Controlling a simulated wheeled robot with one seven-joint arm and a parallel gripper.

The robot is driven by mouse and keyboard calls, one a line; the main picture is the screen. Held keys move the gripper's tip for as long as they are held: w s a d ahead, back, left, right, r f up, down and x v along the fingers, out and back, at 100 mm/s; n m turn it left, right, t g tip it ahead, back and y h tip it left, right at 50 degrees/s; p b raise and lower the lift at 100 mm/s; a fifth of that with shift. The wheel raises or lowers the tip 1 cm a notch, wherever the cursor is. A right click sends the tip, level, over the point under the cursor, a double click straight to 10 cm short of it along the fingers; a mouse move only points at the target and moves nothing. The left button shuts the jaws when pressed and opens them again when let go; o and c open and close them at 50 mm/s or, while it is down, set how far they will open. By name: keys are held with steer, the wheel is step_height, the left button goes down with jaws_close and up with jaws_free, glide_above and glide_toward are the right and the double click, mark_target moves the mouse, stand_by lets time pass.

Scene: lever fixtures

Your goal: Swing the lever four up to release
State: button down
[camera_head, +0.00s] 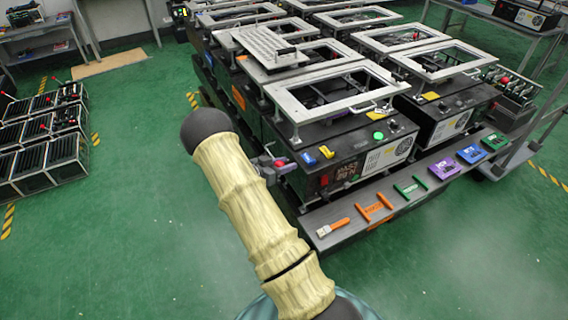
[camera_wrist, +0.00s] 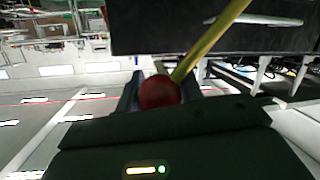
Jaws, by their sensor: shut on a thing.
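In the wrist view a red ball knob (camera_wrist: 158,92) sits between the two fingers of my gripper (camera_wrist: 160,88), which is shut on it. A yellow lever rod (camera_wrist: 212,40) runs from the knob up and to the right, in front of a dark box. In the head view my gripper (camera_head: 270,164) is at the near left corner of a black fixture box (camera_head: 345,160), with the red knob (camera_head: 280,162) just showing at its tip. My arm hides part of this area. The number of the lever cannot be read.
Metal frames (camera_head: 322,88) stand above the fixtures. Crates (camera_head: 45,135) stand at the left. The green floor between is clear.

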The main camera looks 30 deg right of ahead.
steer(key=shift+w+a+f+t, duration=0.15)
steer(key=shift+w+a+t, duration=0.05)
steer(key=shift+a+t, duration=0.1)
steer(key=c, duration=0.9)
jaws_free()
steer(key=shift+d, duration=0.1)
steer(key=shift+s+d, duration=0.15)
steer(key=shift+d, duration=0.1)
steer(key=v, duration=1.7)
steer(key=shift+a+r+b, duration=0.2)
steer(key=shift+r+b, duration=0.05)
steer(key=shift+b, duration=0.1)
steer(key=shift+w, duration=0.25)
